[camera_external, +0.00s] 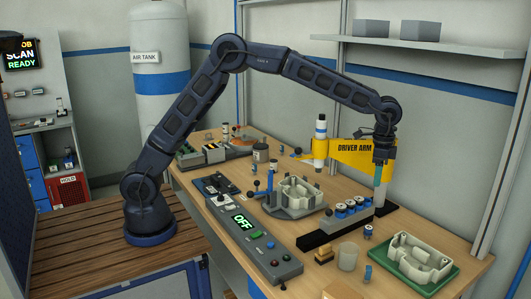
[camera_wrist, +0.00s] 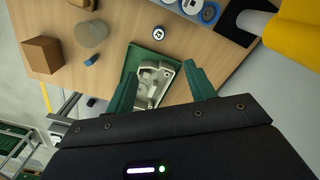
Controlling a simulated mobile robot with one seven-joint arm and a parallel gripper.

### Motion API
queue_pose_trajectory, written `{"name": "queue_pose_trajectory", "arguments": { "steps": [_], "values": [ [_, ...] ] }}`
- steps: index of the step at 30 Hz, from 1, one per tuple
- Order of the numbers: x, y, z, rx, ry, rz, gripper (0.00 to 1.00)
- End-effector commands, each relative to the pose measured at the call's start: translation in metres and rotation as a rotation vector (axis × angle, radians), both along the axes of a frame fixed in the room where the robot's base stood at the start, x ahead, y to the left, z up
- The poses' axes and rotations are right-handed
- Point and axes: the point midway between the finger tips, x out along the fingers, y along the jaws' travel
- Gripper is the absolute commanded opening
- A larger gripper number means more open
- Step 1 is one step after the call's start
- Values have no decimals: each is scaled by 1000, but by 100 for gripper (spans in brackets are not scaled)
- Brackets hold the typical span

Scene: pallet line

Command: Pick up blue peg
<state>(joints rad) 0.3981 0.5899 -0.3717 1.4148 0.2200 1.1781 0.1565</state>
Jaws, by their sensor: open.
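A small blue piece that looks like the blue peg (camera_external: 368,272) stands on the table near the front, just right of a grey cup. It also shows in the wrist view (camera_wrist: 91,60), left of my fingers, beside the round cup. My gripper (camera_external: 379,203) points down in front of the yellow driver arm, behind and above the peg, apart from it. In the wrist view my gripper (camera_wrist: 160,70) has its two green fingers spread, with nothing held between them. The pale casting on its green tray (camera_wrist: 133,66) shows in the gap, farther below.
A green tray (camera_external: 452,274) with a pale casting lies right of the peg. The grey cup (camera_external: 348,256) and a wooden block (camera_external: 323,254) stand left of it. A blue-and-white roller (camera_external: 368,231) stands behind. The yellow driver arm (camera_external: 350,150) and a roller rack (camera_external: 320,238) crowd my gripper.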

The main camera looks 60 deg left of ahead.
Motion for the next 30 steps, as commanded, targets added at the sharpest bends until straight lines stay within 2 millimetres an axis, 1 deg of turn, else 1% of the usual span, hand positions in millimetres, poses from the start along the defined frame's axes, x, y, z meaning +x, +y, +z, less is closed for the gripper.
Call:
{"name": "queue_pose_trajectory", "arguments": {
  "steps": [1,3,6,8,9,16,24,30],
  "values": [
    [-1,1,-23,4,5,0,54],
    [-1,1,-50,3,5,0,54],
    [-1,0,-81,0,3,-1,54],
    [0,0,-95,2,3,-1,54],
    [0,0,-101,2,1,-1,54],
    [0,0,-122,1,1,0,54],
    [-1,0,-158,1,1,-1,54],
    [-1,0,-168,1,1,0,54]
  ]
}}
